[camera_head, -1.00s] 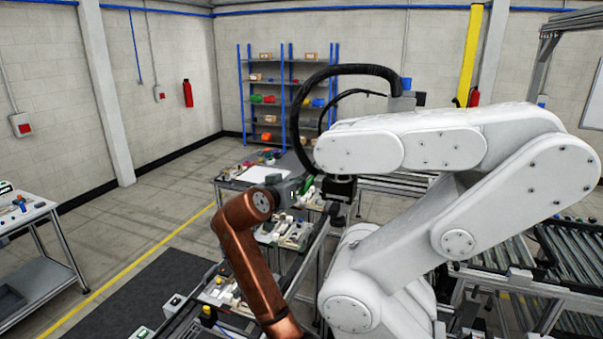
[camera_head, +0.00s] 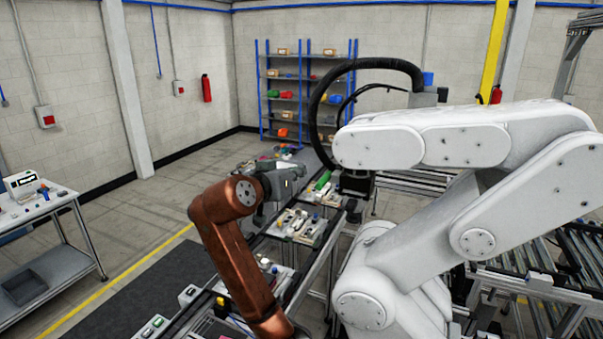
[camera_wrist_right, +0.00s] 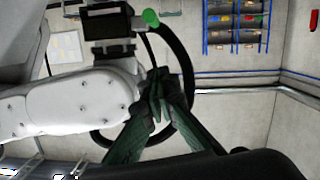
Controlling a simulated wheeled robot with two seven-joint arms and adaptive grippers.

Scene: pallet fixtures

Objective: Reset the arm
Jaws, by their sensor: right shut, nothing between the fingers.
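My right arm (camera_head: 232,245) is copper coloured and rises from the bottom of the head view. Its dark grey right gripper (camera_head: 292,172) points right, over the work line and close to the white robot arm's tool. In the right wrist view the two dark green fingers (camera_wrist_right: 157,82) meet at their tips, with nothing between them. They overlap the black hose and the white arm in that picture; I cannot tell the gap in depth. My left gripper is not in view.
A large white robot arm (camera_head: 470,145) with a black hose (camera_head: 312,115) stands just right of my arm. Fixtures with parts (camera_head: 298,226) lie on the line below. A side table (camera_head: 50,205) is at the left, shelves (camera_head: 300,90) at the back. Open floor lies left of the line.

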